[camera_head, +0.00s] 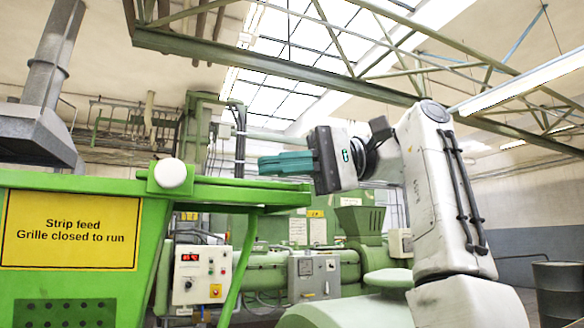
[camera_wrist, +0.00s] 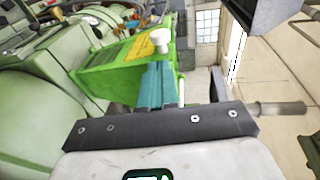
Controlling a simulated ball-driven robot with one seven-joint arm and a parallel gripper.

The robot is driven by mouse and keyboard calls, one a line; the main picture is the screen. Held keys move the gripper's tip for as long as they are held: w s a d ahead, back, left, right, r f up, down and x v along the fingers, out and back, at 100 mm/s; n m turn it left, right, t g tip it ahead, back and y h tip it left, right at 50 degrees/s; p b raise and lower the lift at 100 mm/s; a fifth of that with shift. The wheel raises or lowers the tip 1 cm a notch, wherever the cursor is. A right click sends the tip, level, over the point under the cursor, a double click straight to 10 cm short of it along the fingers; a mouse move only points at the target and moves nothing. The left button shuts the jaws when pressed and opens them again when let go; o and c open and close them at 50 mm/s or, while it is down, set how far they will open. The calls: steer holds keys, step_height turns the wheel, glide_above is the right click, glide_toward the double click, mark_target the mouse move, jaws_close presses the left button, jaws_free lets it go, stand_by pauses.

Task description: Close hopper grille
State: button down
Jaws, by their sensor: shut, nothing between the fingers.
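The green hopper (camera_head: 75,250) fills the left of the head view, with a yellow sign (camera_head: 70,230) reading "Strip feed / Grille closed to run". A round white knob (camera_head: 171,173) sits at its upper corner. Green bars and a slab (camera_head: 245,195), apparently the grille, run about level to the right, nearly edge-on; I cannot tell if it is fully closed. My gripper (camera_head: 262,165) has teal fingers, shut and empty, pointing left just above the slab. In the wrist view, my gripper (camera_wrist: 154,68) points toward the hopper (camera_wrist: 112,68) and knob (camera_wrist: 160,37); contact is unclear.
A grey control box (camera_head: 314,277) and a white panel with a red display (camera_head: 200,275) stand behind the hopper, with green machinery around them. A grey duct hood (camera_head: 35,135) hangs at the left. A dark drum (camera_head: 558,290) stands at the far right.

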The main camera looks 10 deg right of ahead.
steer(key=x, duration=0.9)
steer(key=shift+s+a, duration=0.1)
